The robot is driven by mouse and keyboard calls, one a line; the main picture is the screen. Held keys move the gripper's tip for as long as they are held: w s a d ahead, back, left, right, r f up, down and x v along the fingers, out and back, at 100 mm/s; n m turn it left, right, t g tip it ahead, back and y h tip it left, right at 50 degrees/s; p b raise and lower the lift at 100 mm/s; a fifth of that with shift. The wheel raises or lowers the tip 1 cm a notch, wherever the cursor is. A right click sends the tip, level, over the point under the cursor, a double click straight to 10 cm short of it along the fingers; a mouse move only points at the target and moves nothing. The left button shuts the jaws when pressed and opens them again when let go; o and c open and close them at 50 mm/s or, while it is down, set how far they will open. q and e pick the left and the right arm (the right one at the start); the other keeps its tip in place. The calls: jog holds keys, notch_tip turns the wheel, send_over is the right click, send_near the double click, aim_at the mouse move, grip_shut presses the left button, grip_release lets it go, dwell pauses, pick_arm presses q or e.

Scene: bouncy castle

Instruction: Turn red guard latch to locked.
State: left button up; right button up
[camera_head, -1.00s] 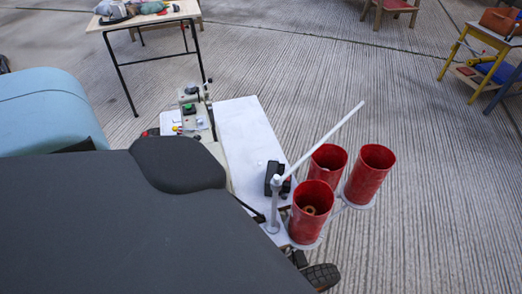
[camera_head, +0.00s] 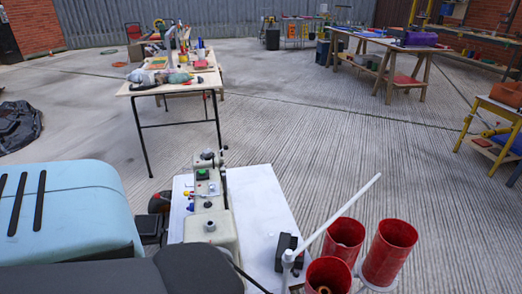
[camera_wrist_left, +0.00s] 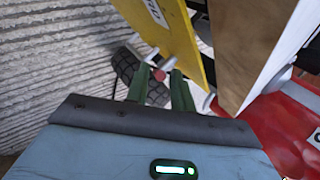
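In the left wrist view, my left gripper (camera_wrist_left: 159,80) has its two green fingers spread apart. The head view shows neither gripper, and I cannot make out the latch there.
In the head view, a white board (camera_head: 262,205) carries grey boxes, near red tubes (camera_head: 390,250). A cluttered table (camera_head: 180,85) stands behind. Concrete between is open.

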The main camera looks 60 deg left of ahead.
pick_arm(q)
jog(key=shift+o, duration=0.7)
jog(key=p+v, duration=0.2)
jog(key=v, duration=0.6)
jog(key=shift+p, duration=0.4)
jog(key=shift+o, duration=0.4)
